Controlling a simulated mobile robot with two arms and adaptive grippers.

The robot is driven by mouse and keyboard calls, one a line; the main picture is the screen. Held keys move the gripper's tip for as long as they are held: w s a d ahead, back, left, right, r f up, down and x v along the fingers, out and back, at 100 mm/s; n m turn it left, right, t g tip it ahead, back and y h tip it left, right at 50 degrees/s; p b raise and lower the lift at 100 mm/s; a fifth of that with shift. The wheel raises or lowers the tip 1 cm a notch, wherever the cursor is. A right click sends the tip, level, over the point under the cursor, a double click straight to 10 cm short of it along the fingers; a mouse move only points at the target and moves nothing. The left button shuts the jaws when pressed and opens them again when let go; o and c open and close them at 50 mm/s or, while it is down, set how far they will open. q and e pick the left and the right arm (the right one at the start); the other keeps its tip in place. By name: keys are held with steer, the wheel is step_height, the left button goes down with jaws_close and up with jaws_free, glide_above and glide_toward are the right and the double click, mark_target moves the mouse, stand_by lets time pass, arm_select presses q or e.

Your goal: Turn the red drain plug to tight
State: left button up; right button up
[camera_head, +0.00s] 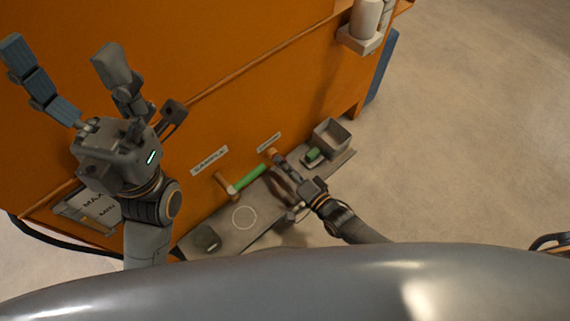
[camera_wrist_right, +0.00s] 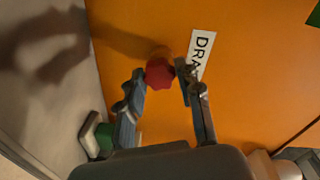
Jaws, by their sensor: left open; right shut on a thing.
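The red drain plug (camera_wrist_right: 159,73) shows in the right wrist view, on the orange wall beside a white label (camera_wrist_right: 201,52) whose visible letters read "DRA". My right gripper (camera_wrist_right: 161,75) has one finger on each side of the plug and is shut on it. In the head view my right gripper (camera_head: 278,163) is at a small brownish fitting below the right-hand label; its fingers largely hide the plug there. My left gripper (camera_head: 62,54) is open and empty, raised in front of the orange wall at the upper left, well apart from the plug.
A grey shelf (camera_head: 225,236) runs along the wall's foot, with a dark container (camera_head: 206,238) and an open grey bin (camera_head: 332,138). A green-handled part (camera_head: 248,178) sits left of my right gripper, near the SAMPLE label (camera_head: 209,160). Open floor (camera_head: 470,130) lies right.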

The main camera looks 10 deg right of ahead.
steer(key=shift+w+d, duration=0.1)
steer(key=o, duration=1.1)
steer(key=shift+o, duration=0.2)
steer(key=v, duration=0.7)
steer(key=shift+s, duration=0.3)
steer(key=shift+d, duration=0.1)
